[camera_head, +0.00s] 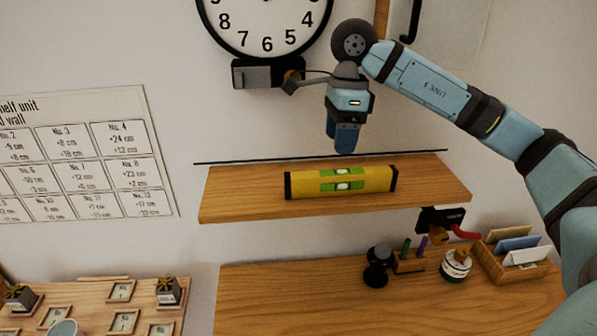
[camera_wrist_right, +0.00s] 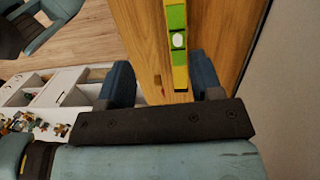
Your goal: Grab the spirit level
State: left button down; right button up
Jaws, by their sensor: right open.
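The spirit level (camera_head: 340,183) is yellow with green sections and black end caps. It lies on the wooden wall shelf (camera_head: 240,193). My right gripper (camera_head: 345,150) hangs above the shelf, pointing down, just behind and above the middle of the level. In the right wrist view the level (camera_wrist_right: 178,50) runs up from between the two blue fingers of my right gripper (camera_wrist_right: 160,80). The fingers are apart with nothing gripped, and one end of the level shows between them. My left gripper is not in view.
A wall clock (camera_head: 265,18) hangs above the shelf. Below is a wooden desk (camera_head: 320,300) with a card holder (camera_head: 515,265), a round pot (camera_head: 456,266) and pens. A printed chart (camera_head: 85,160) is on the wall at left. The shelf is bare on both sides of the level.

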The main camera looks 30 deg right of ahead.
aim_at(342, 172)
jog(key=shift+h, duration=0.6)
jog(key=f, duration=0.2)
jog(key=d+f+b, duration=0.1)
jog(key=f, duration=0.1)
jog(key=d+f, duration=0.1)
jog(key=f, duration=0.1)
jog(key=shift+w, duration=0.3)
jog(key=shift+f+p, duration=0.55)
jog(key=shift+f, duration=2.35)
grip_shut()
